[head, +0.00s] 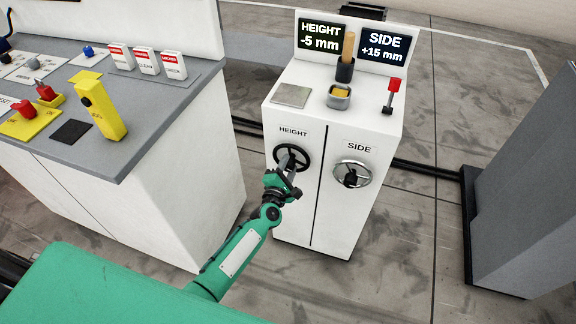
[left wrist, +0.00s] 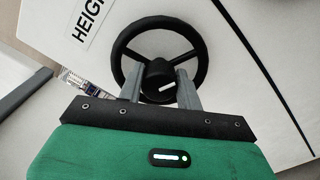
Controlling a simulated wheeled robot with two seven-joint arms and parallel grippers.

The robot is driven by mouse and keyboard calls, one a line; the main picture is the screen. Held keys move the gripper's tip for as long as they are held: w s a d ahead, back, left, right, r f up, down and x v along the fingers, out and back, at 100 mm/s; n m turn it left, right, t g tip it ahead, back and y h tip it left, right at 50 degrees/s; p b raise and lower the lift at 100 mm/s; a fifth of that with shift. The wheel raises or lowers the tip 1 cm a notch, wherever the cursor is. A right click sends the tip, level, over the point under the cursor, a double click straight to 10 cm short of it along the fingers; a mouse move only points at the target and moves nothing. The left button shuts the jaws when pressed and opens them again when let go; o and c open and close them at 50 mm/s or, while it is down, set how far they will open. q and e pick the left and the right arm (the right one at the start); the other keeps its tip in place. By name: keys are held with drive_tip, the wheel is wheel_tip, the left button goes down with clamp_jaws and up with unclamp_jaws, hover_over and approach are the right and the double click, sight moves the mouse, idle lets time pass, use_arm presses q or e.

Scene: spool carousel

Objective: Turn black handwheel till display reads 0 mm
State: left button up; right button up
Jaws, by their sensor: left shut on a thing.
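The black handwheel (head: 304,153) is on the front of the white cabinet (head: 318,215), under the HEIGHT label. The HEIGHT display (head: 320,36) reads -5 mm. My left gripper (head: 288,164) is at the black handwheel. In the left wrist view the black handwheel (left wrist: 197,50) shows its rim, spokes and round hub. There the fingers of my left gripper (left wrist: 159,88) stand on both sides of the hub, shut on it. A white mark shows on the hub between the fingers. My right gripper is not in view.
A silver handwheel (head: 367,172) labelled SIDE is to the right; its display (head: 386,47) reads +15 mm. A red-handled lever (head: 391,93) stands on the cabinet top. A grey-topped bench (head: 150,105) is at left, a grey block (head: 530,190) at right.

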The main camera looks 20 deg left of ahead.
use_arm(q)
drive_tip(key=m, duration=0.3)
drive_tip(key=shift+p, duration=0.35)
drive_tip(key=shift+f+m, duration=0.1)
drive_tip(key=shift+m, duration=0.7)
drive_tip(key=m+p, duration=0.1)
drive_tip(key=m, duration=0.3)
drive_tip(key=shift+f+m+p, duration=0.1)
drive_tip(key=shift+m+p, duration=0.35)
drive_tip(key=shift+m, duration=0.95)
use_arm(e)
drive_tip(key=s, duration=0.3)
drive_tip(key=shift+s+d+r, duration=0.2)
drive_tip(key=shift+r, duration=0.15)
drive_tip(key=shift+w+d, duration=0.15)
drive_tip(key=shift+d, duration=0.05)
use_arm(q)
drive_tip(key=shift+m, duration=0.3)
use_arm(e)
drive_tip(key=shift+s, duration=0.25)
